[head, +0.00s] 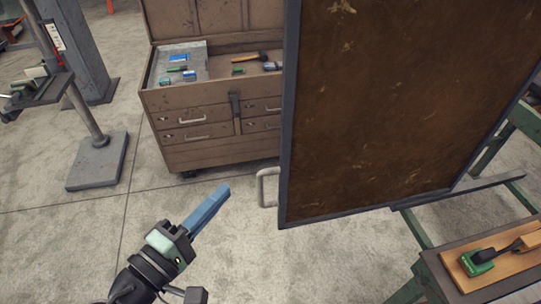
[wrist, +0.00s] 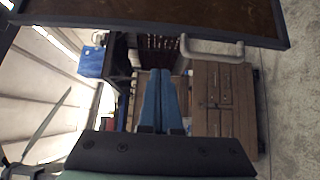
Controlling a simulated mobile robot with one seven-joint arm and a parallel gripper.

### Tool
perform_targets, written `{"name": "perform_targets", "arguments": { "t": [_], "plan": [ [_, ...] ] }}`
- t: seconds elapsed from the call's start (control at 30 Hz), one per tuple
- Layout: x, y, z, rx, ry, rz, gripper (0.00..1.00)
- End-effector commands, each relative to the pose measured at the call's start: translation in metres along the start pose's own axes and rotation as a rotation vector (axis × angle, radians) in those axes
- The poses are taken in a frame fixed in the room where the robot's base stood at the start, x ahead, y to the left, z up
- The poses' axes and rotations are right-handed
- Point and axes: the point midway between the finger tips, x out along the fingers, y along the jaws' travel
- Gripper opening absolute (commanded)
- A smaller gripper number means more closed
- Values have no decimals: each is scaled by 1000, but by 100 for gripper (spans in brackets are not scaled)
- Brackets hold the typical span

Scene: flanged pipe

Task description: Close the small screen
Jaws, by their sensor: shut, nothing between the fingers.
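The small screen (head: 390,105) is a brown panel in a dark grey frame, standing open at the right of the head view. Its pale loop handle (head: 266,187) sticks out from the lower left edge of the frame. In the wrist view the screen (wrist: 170,10) spans the top, and the handle (wrist: 212,50) hangs just below its edge. My gripper (head: 222,192) has blue fingers, shut and empty. It is left of and slightly below the handle in the head view, apart from it. In the wrist view the fingertips (wrist: 162,74) lie left of the handle.
A brown tool chest (head: 215,130) with an open lid stands behind. A green-framed bench (head: 435,275) with a green tool (head: 480,258) on a board is at the lower right. A drill-press stand (head: 98,160) is at the left. The concrete floor between is clear.

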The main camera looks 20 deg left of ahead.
Motion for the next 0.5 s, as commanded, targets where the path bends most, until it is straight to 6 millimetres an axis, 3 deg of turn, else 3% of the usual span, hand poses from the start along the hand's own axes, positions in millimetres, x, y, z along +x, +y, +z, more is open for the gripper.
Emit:
{"name": "perform_targets", "arguments": {
  "t": [0.3,0.5],
  "plan": [
    [70,4,1,2,-3,0,0],
    [96,2,17,2,-3,-3,0]
  ]
}}
